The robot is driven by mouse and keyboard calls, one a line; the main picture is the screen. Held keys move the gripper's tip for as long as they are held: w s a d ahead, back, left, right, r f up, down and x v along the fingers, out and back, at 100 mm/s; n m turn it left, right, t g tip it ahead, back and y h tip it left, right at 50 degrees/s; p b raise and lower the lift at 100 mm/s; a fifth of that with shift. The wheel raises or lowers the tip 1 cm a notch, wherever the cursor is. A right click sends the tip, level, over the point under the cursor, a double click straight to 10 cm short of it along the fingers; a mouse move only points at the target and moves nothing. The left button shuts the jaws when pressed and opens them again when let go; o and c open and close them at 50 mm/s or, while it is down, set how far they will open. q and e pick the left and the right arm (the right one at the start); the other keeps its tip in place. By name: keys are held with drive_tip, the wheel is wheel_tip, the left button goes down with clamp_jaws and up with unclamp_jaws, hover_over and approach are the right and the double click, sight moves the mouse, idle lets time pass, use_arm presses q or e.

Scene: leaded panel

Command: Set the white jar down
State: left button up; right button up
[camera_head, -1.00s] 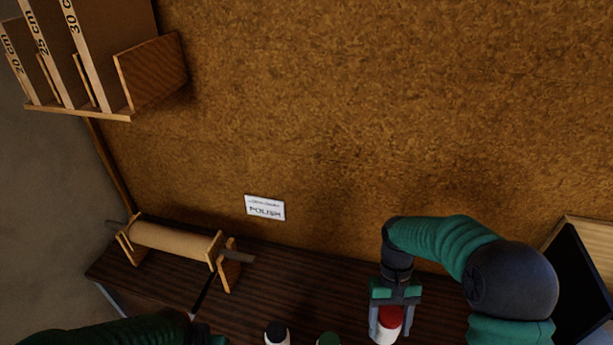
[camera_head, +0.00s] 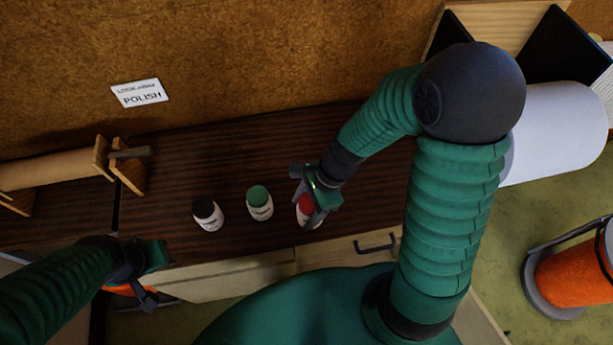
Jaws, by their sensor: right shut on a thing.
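A white jar with a red lid (camera_head: 311,218) is between the fingers of my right gripper (camera_head: 311,204), which is shut on it. The jar is over the front part of the dark wooden bench top (camera_head: 170,195). The gripper covers part of it, and I cannot tell whether its base touches the wood. A white jar with a green lid (camera_head: 260,206) stands just left of it, and one with a black lid (camera_head: 208,214) stands further left. My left gripper (camera_head: 148,282) is low at the left by the bench's front edge; its jaw opening is unclear.
A paper roll on a wooden stand (camera_head: 50,171) is on the bench at left. A POLISH label (camera_head: 139,93) is on the cork wall (camera_head: 250,60). A drawer handle (camera_head: 376,243) is below the front edge. A large white roll (camera_head: 558,130) and an orange container (camera_head: 575,275) are at right.

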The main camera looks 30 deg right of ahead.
drive_tip(key=w+d+f, duration=0.1)
drive_tip(key=w+d, duration=0.1)
drive_tip(key=w, duration=0.2)
drive_tip(key=w+d+f+p, duration=0.1)
drive_tip(key=w+d+f, duration=0.1)
drive_tip(key=w, duration=0.3)
drive_tip(key=w+d+f+p, duration=0.1)
drive_tip(key=w+d, duration=0.1)
drive_tip(key=w, duration=0.3)
drive_tip(key=shift+w+d+f, duration=0.1)
drive_tip(key=shift+w+f, duration=0.05)
drive_tip(key=shift+f, duration=0.25)
drive_tip(key=shift+w+f, duration=0.1)
drive_tip(key=shift+f, duration=0.05)
drive_tip(key=o, duration=1.7)
drive_tip(key=shift+o, duration=0.2)
